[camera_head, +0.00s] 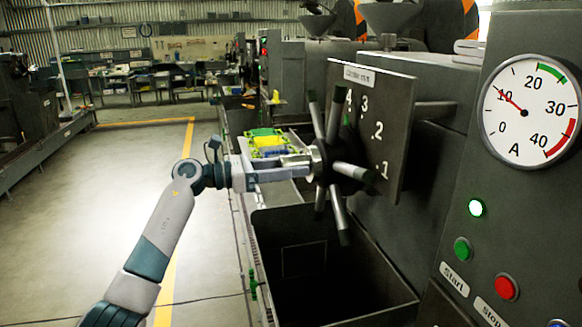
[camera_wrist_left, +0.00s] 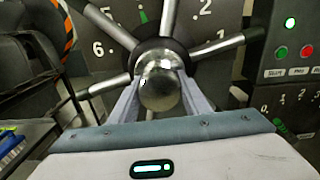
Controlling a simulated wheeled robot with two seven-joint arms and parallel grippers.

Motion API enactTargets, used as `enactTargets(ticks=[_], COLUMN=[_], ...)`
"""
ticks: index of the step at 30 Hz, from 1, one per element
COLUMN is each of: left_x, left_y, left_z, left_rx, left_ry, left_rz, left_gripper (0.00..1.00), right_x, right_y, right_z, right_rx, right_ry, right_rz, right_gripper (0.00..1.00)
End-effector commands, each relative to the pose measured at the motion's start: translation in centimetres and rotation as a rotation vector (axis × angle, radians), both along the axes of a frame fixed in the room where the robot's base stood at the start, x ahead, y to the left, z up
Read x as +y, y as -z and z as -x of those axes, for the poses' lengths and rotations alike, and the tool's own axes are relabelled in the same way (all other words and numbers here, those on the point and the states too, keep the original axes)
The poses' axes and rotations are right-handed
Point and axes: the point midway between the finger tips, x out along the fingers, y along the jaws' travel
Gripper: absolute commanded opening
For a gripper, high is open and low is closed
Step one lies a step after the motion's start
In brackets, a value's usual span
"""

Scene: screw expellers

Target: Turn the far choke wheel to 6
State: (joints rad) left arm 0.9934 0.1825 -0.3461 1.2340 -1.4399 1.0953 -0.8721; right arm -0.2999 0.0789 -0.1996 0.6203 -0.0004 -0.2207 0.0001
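The choke wheel (camera_head: 338,211) has a dark hub and several grey spokes, and stands before an upright dark plate (camera_head: 390,140) with white numbers. In the head view 1, 2, 3 and 4 show; in the left wrist view a 6 shows at left and a 2 at upper right. A green pointer (camera_wrist_left: 143,17) shows above the hub, near the 4 in the head view. My left gripper (camera_head: 308,163) is level at the wheel's middle. In the left wrist view its fingers are against both sides of the shiny round hub knob (camera_wrist_left: 160,88). My right gripper is not in view.
A gauge (camera_head: 532,110) in A reads about 10 on the near panel. Below it are a lit lamp (camera_head: 476,208), a green start button (camera_head: 463,249) and a red stop button (camera_head: 505,287). A dark open bin (camera_head: 290,213) lies under the wheel. Floor at left is clear.

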Motion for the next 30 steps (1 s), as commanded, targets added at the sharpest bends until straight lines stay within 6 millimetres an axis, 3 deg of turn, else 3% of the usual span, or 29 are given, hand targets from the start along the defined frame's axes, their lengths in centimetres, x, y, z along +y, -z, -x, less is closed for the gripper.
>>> enactTargets(ticks=[1,4,5,17,30], left_x=[0.03,0.04,0.04,0.08,0.15], left_y=[-0.01,-0.02,-0.02,0.02,-0.13], left_z=[-0.02,-0.03,-0.03,-0.02,-0.05], left_rx=[0.000,0.000,0.000,0.058,0.352], left_ry=[-0.001,-0.001,-0.001,-0.002,-0.004], left_rz=[0.000,0.000,0.000,0.015,0.094], left_gripper=[0.28,0.04,0.03,0.03,0.03], right_x=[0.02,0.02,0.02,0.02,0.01], right_y=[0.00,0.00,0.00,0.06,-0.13], right_z=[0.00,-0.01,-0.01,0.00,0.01], right_rx=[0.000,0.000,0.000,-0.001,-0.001], right_ry=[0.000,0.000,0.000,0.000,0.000], right_rz=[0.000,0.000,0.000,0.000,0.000], right_gripper=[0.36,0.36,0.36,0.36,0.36])
